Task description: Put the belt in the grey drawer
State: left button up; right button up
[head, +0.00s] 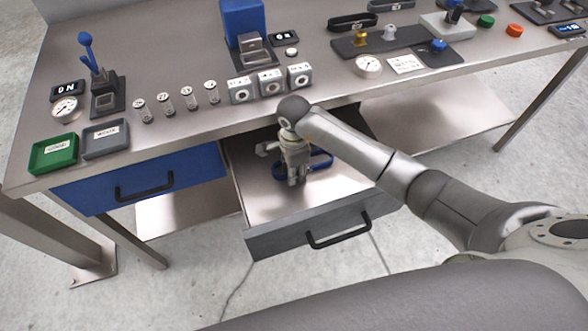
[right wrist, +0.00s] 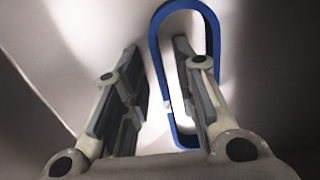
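The grey drawer (head: 280,241) is pulled out from under the bench, with a black handle on its front. A blue belt (head: 321,163), a long closed loop, is in the drawer in the head view, partly hidden by my right gripper (head: 294,178). My right gripper points down into the drawer. In the right wrist view its fingers (right wrist: 157,78) are spread apart. The blue belt (right wrist: 154,55) shows there beyond the fingers, with the right finger across part of the loop. I cannot tell whether they touch. My left gripper is out of view.
A closed blue drawer (head: 140,183) is left of the grey one. Several grey blocks (head: 270,84) and small vials (head: 188,98) stand near the bench's front edge. Green (head: 53,154) and grey (head: 106,138) trays are at left.

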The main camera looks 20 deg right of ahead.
jog(key=shift+r, duration=0.3)
notch_tip(320, 180, up, 12)
jog(key=shift+f+b, duration=0.2)
jog(key=shift+b, duration=0.25)
